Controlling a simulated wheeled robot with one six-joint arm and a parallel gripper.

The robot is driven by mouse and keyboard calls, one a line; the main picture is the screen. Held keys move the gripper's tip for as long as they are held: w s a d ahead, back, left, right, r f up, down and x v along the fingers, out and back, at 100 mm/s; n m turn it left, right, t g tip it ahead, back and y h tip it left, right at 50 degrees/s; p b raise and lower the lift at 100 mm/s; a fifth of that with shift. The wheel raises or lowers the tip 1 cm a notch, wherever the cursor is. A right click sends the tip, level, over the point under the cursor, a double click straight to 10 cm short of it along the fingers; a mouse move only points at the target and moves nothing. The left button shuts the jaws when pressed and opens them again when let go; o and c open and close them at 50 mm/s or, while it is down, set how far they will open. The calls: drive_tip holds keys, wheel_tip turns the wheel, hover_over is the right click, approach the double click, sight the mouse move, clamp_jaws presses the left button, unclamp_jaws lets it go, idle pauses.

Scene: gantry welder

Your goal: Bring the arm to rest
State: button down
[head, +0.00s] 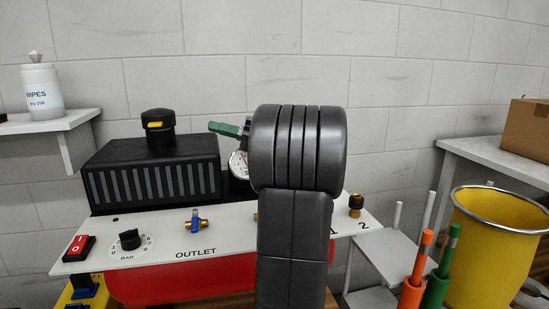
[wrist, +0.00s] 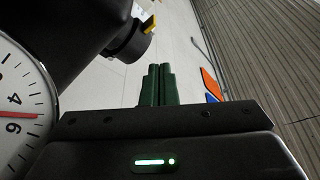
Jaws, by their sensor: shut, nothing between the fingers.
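My arm (head: 295,200) stands upright in the middle of the head view, a dark grey link with a ribbed joint on top. My gripper (head: 212,126) shows to the left of that joint, above the compressor panel, with its green fingers pointing left. In the wrist view its two green fingers (wrist: 156,84) are together and hold nothing. A round white pressure gauge (head: 239,164) is just below the gripper in the head view. It also shows large at the left edge of the wrist view (wrist: 18,118). My arm hides part of the panel and whatever is behind it.
A black vented housing (head: 150,172) with a black yellow-marked cap (head: 158,128) stands left of the gripper. The white panel (head: 130,258) carries a red switch, a knob and brass fittings. A yellow bin (head: 495,240) and orange and green handles stand right. The wall is behind.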

drive_tip(key=b+x, duration=0.2)
drive_tip(key=x, duration=1.1)
drive_tip(key=shift+a, duration=0.15)
drive_tip(key=shift+r, duration=0.1)
